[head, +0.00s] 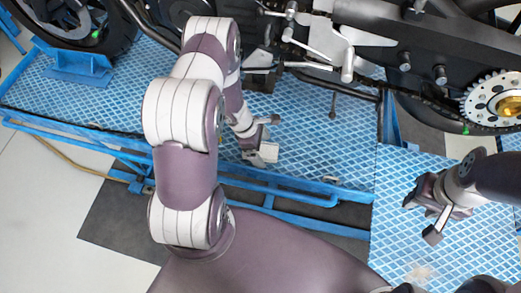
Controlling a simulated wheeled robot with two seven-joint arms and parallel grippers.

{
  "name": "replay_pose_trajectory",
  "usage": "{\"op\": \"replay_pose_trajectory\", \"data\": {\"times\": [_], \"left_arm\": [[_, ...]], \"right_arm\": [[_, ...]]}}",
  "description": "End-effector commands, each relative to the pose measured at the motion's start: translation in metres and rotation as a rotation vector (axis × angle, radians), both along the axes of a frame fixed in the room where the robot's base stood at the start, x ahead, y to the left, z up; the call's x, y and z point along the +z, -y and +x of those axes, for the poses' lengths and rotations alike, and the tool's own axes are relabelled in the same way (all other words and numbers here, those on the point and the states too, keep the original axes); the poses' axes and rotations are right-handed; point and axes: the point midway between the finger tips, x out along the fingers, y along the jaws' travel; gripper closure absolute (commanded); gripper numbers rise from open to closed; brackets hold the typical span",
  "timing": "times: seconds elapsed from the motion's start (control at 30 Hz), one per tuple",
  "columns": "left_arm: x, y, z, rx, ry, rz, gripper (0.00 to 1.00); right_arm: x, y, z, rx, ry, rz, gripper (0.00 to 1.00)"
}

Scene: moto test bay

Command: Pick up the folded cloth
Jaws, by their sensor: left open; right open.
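A small pale grey, flat-sided piece (269,152), which looks like the folded cloth, shows on the blue platform right at my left gripper. It is small and partly covered, so I cannot be sure of it. My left gripper (264,139) is open, with its dark fingers spread beside and over the pale piece. I cannot tell whether they touch it. My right gripper (421,219) is open and empty above the blue platform at the right, well away from the pale piece.
A motorcycle (390,45) stands along the back, its footpeg and levers close above my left gripper. A blue rail (290,193) runs along the platform's front edge. The patterned blue platform (320,150) is clear right of my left gripper.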

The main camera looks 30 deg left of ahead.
Motion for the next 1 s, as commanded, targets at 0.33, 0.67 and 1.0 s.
{"op": "replay_pose_trajectory", "data": {"times": [0.33,0.67,1.0], "left_arm": [[-0.0043,0.0015,0.0008,0.000,0.001,0.000,0.00],[-0.0058,0.0014,0.0011,0.000,0.001,0.000,0.36],[-0.0051,0.0015,0.0010,0.000,0.000,0.000,0.54]], "right_arm": [[-0.0006,0.0000,0.0000,0.000,0.000,0.000,0.57],[-0.0025,0.0000,0.0000,0.000,0.000,0.000,0.57],[-0.0017,0.0000,0.0000,0.000,0.000,0.000,0.57]]}}
